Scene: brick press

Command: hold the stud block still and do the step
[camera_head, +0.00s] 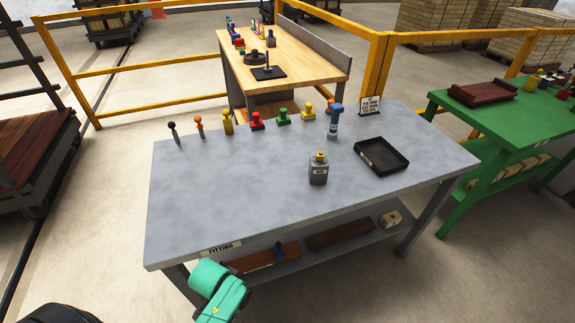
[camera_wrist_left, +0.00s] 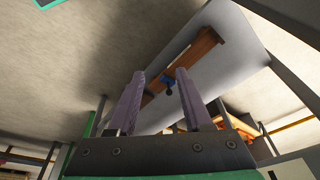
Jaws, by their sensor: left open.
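A grey block with a label on its front and a yellow piece on top (camera_head: 318,173), which looks like the stud block, stands upright on the grey table (camera_head: 240,190), right of its middle. A green arm part of mine shows at the bottom edge of the head view, in front of the table; its fingers do not show there. In the left wrist view my left gripper (camera_wrist_left: 160,76) has its two fingers apart with nothing between them. It is away from the block, near the table's lower shelf. My right gripper is in neither view.
A row of coloured knobs and stamps (camera_head: 257,121), a blue-headed tool (camera_head: 334,121) and a sign (camera_head: 370,106) line the table's back. A black tray (camera_head: 402,161) lies right of the block. A wooden bench (camera_head: 300,68) and a green table (camera_head: 500,120) stand beyond.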

